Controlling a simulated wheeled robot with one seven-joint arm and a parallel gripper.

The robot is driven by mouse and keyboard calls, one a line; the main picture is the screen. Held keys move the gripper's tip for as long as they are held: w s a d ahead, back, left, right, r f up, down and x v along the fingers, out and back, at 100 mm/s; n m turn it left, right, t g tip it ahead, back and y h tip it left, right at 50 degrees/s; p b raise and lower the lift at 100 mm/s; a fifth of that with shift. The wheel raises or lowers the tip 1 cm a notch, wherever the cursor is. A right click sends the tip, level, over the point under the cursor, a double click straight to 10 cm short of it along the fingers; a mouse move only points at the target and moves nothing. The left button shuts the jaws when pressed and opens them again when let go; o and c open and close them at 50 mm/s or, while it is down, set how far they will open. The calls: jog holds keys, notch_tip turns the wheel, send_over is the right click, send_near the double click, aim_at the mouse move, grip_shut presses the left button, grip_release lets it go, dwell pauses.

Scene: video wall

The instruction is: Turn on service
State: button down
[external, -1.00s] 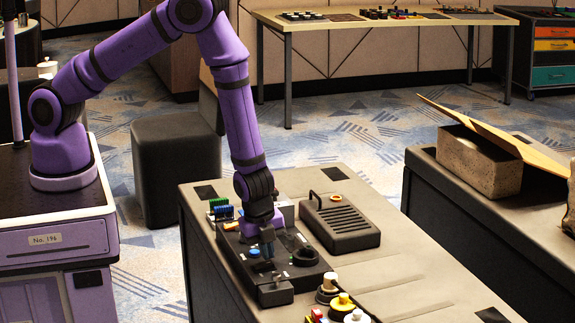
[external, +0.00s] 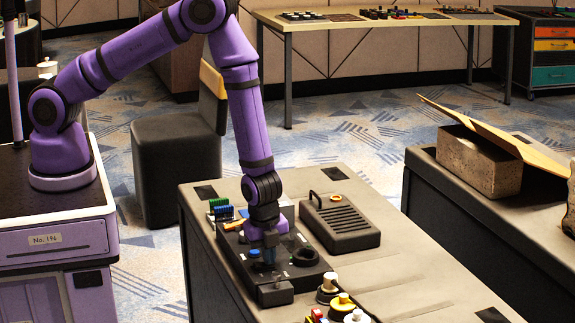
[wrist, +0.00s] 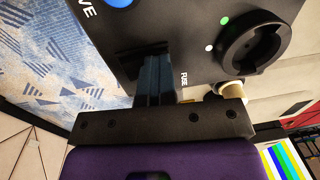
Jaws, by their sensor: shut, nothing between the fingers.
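The black control panel (external: 232,250) lies on the near bench, and my gripper (external: 270,262) points down at it. In the wrist view, the panel (wrist: 205,20) fills the upper middle. My gripper's blue-grey fingers (wrist: 158,62) are together and empty, over or against a dark patch on the panel. I cannot tell whether they touch it. A round blue button (wrist: 120,2) sits beside lettering ending in "VE". A round black knob (wrist: 252,42) has a green and a white dot beside it. The word "FUSE" shows between fingers and knob. No label reading "service" is legible.
A dark vented box (external: 342,222) with a handle stands right of the panel. Yellow, white and red knobs (external: 342,305) stand at the front. Blue and green blocks (external: 220,210) lie behind the panel.

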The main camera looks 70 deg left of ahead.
jog(key=shift+s+a+f+g, duration=0.1)
jog(key=shift+s+f+g, duration=0.05)
jog(key=shift+f+g, duration=0.15)
jog(key=shift+w+f, duration=0.1)
jog(key=shift+w, duration=0.1)
jog(key=shift+s, duration=0.75)
jog(key=w+r, duration=0.4)
jog(key=r, duration=1)
jog(key=r+t, duration=0.1)
send_over(259, 265)
jog(key=f, duration=0.4)
jog(key=w+f, duration=0.1)
jog(key=f, duration=0.4)
jog(key=w+f, duration=0.1)
jog(key=f, duration=0.3)
jog(key=shift+f, duration=0.4)
